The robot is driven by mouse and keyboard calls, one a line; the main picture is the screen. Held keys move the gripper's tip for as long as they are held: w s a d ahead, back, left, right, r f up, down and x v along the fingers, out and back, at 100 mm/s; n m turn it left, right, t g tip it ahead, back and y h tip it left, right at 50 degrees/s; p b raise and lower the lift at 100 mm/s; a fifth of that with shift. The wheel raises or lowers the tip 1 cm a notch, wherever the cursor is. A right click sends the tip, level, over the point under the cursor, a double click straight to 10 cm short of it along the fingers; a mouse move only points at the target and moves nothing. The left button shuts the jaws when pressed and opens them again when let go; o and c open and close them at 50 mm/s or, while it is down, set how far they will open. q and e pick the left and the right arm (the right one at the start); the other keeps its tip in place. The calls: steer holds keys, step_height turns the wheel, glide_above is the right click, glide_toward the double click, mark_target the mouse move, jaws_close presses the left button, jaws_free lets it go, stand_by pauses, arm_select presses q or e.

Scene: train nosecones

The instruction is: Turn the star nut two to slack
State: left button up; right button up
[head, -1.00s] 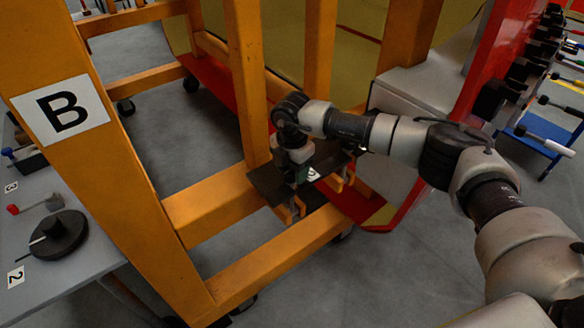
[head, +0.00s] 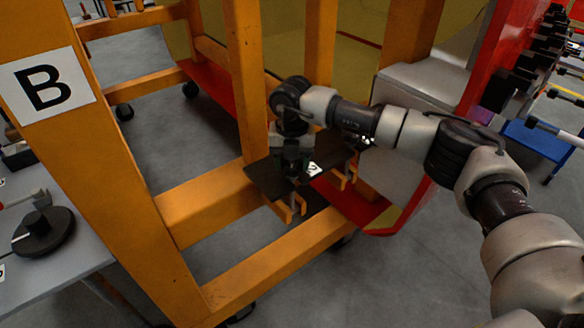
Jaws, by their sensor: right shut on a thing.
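A dark flat plate (head: 262,182) with a white label marked 2 (head: 314,168) is held in orange brackets on the orange frame. My right gripper (head: 292,172) points down at the plate, just left of the label. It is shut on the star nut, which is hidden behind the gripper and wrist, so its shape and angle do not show. My left gripper is not in view.
Orange posts and beams (head: 270,265) surround the plate, with a B sign (head: 45,85) on the near post. A grey table (head: 60,275) with a black round part (head: 42,232) is at left. A red panel stands at right.

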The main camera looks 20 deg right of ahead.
steer(key=n+b, duration=0.4)
steer(key=n, duration=0.2)
steer(key=shift+f, duration=0.1)
steer(key=n+b, duration=0.1)
steer(key=n, duration=0.3)
steer(key=shift+b, duration=0.3)
steer(key=n+b, duration=0.1)
steer(key=n, duration=0.1)
steer(key=shift+n, duration=0.4)
steer(key=n+b, duration=0.1)
steer(key=n, duration=0.5)
steer(key=shift+b, duration=0.35)
steer(key=n, duration=0.3)
steer(key=shift+n, duration=0.4)
steer(key=shift+r+n+b, duration=0.2)
steer(key=shift+n+b, duration=0.15)
steer(key=shift+n, duration=1.15)
steer(key=o, duration=0.9)
